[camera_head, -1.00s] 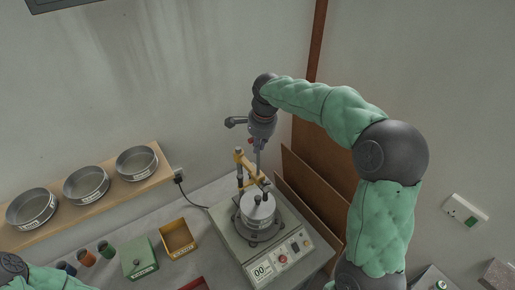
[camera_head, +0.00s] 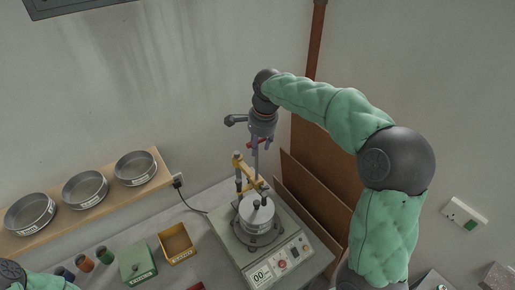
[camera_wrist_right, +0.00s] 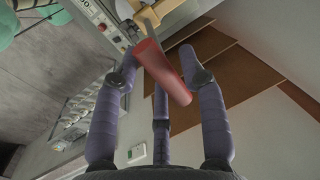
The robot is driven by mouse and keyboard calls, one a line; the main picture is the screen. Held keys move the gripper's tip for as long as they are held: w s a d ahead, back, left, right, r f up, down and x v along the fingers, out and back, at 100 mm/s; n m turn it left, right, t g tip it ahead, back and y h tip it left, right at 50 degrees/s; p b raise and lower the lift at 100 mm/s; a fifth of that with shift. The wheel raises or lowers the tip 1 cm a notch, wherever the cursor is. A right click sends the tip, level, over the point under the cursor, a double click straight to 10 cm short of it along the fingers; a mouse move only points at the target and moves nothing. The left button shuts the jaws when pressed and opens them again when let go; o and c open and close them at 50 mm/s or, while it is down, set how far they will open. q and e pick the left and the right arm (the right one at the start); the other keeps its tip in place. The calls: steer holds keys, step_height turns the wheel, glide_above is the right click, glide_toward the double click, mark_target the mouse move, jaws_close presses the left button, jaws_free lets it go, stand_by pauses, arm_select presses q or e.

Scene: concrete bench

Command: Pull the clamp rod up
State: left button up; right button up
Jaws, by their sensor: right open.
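The clamp rod (camera_head: 255,158) is a thin grey upright rod with a red handle (camera_head: 259,140) on top. It rises by the yellow clamp arm (camera_head: 247,170) over the round metal pot (camera_head: 256,211) on the grey machine. My right gripper (camera_head: 262,128) is just above the red handle, pointing down. In the right wrist view the red handle (camera_wrist_right: 165,72) lies among the spread purple fingers of the gripper (camera_wrist_right: 160,65), with gaps visible at the sides. The yellow clamp arm (camera_wrist_right: 178,14) is beyond it. Only part of my left arm shows, without its gripper.
The machine's front panel (camera_head: 281,262) has a display and buttons. Several sieves (camera_head: 85,189) stand on a wooden shelf at left. A green box (camera_head: 137,262) and a yellow tray (camera_head: 177,243) lie left of the machine. Brown boards (camera_head: 318,200) lean at right.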

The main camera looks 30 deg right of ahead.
step_height(320, 180, up, 9)
steer(key=s, duration=0.2)
steer(key=shift+d, duration=0.1)
stand_by(0.5)
